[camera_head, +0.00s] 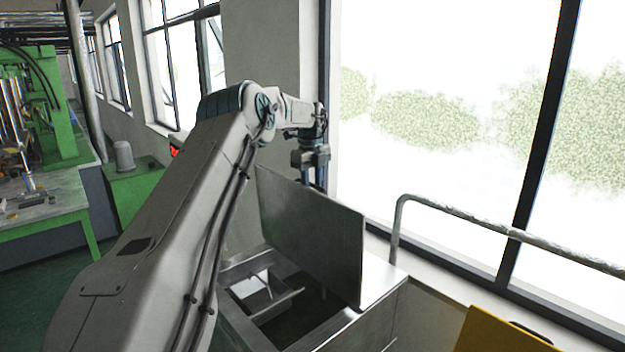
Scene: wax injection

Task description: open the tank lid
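The tank (372,334) is a grey metal box at the lower middle. Its lid (312,232) is a flat metal plate that stands up steeply along the far side of the opening. The dark inside of the tank shows below it. My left arm reaches in from the lower left and over to the lid's far side. My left gripper (318,178) is behind the lid's upper edge, and its fingertips are largely hidden, so I cannot tell whether it is open or touches the lid. My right gripper is not in view.
A metal rail (500,228) runs along the window at the right. A yellow panel (492,332) stands at the lower right. A green machine (50,105) and a work table (45,205) are at the left. Windows and a wall lie close behind the tank.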

